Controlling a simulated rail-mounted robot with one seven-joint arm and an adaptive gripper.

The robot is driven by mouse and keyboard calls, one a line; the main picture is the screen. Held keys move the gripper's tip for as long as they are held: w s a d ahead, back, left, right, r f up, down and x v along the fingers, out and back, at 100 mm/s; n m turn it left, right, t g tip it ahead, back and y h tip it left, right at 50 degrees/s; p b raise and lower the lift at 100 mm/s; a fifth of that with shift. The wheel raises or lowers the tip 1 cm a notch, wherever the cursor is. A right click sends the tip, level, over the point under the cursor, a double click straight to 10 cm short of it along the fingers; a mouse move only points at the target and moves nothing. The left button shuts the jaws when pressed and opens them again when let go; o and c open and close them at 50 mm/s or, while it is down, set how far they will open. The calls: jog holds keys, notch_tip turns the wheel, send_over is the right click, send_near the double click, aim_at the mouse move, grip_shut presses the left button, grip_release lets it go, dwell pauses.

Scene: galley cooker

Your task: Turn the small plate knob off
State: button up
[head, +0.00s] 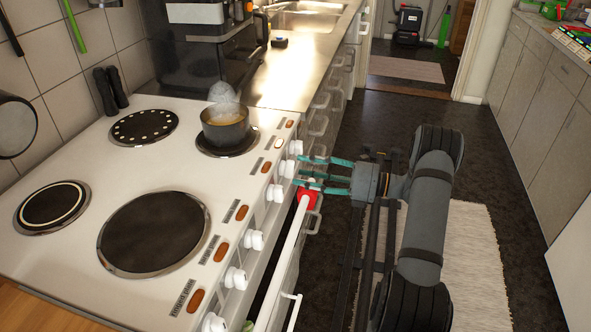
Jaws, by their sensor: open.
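A row of white knobs runs down the front panel of the white cooker (75,270). The two far knobs are the farthest knob (295,147) and the second-farthest knob (287,168). Nearer knobs (254,240) continue toward me. My gripper (304,171) has teal fingers, spread open and empty, pointing left at the two far knobs. Its fingertips are close to the second-farthest knob; contact cannot be told. A steaming pot (225,131) stands on the far right plate (212,152).
A red cloth-like item (309,199) is near the white oven rail (285,250), just below my gripper. A steel counter (300,75) lies beyond. Floor is open right of my arm, with a rug (475,260).

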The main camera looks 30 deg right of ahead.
aim_at(293, 170)
jog(key=shift+x, duration=1.65)
jog(key=shift+c, duration=0.7)
grip_shut()
